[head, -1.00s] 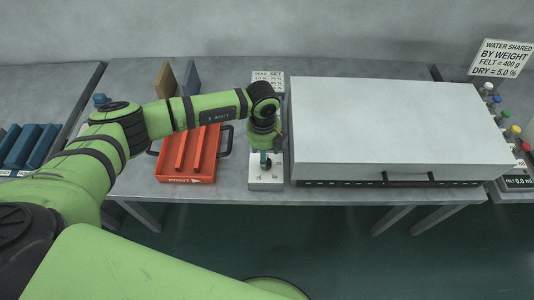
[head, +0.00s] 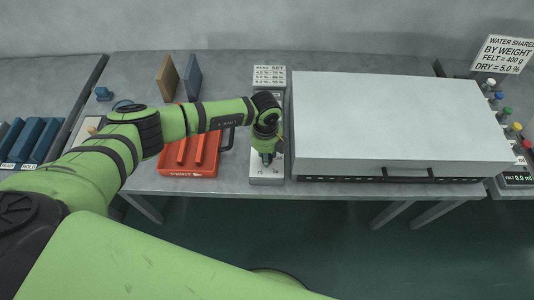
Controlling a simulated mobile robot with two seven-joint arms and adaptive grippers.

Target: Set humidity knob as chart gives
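The humidity control is a pale box (head: 267,180) at the front edge of the table, left of the big white-topped cabinet. A scale number, seemingly 75, shows on its front part. The knob itself is hidden under my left gripper (head: 267,158), which points down over the box. I cannot tell whether its fingers are open, shut or touching the knob. The chart (head: 270,77) stands behind the box, headed "READ SET", with rows of percentages too small to read surely. My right gripper is not in view.
The white-topped cabinet (head: 400,120) with a dark front handle stands close on the right. An orange-red tray (head: 188,168) lies on the left under my arm. Brown (head: 167,77) and blue-grey (head: 192,78) boards stand behind it. A sign (head: 502,57) is at far right.

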